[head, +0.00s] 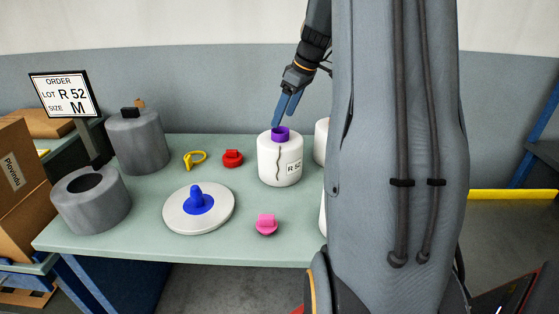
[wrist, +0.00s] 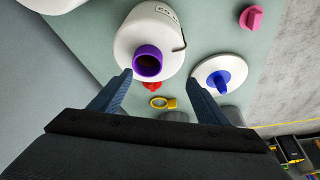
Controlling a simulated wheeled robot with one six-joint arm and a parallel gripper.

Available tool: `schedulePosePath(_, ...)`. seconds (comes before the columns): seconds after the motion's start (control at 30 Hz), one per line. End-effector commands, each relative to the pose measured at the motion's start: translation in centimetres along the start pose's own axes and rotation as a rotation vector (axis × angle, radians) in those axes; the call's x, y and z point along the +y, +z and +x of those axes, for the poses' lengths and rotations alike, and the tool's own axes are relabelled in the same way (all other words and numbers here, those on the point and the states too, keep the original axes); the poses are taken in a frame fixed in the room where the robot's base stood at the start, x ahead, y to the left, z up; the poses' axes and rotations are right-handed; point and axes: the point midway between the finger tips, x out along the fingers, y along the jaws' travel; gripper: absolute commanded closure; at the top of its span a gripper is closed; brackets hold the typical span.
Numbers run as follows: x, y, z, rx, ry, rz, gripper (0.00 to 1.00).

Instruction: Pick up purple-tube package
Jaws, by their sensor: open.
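The purple-tube package (head: 279,162) is a white yarn bobbin labelled R 52, standing upright on the green table. Its purple tube (head: 280,134) sticks out at the top. In the wrist view the package (wrist: 132,27) and the open end of its purple tube (wrist: 148,63) lie ahead of the left finger. My gripper (head: 284,112) is just above the tube in the head view. In the wrist view my gripper (wrist: 157,75) has its two blue fingers wide apart with nothing between them. I cannot tell whether a finger touches the package.
A white disc with a blue spindle (head: 199,201), a pink piece (head: 266,225), a red piece (head: 232,158) and a yellow ring (head: 194,160) lie nearby. Grey bobbins (head: 90,205) stand at left by the order sign (head: 66,95). Another white bobbin (head: 321,142) is partly hidden by my arm.

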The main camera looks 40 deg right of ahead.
Motion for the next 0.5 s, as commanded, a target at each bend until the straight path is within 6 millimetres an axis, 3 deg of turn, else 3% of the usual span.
schedulePosePath(0.03, 1.3, 0.3, -0.3, 0.012, 0.004, -0.016, 0.31)
schedulePosePath(0.13, 2.3, 0.5, -0.5, 0.027, 0.004, -0.042, 0.31)
schedulePosePath(0.5, 2.5, 0.4, 2.8, 0.029, 0.003, -0.051, 0.31)
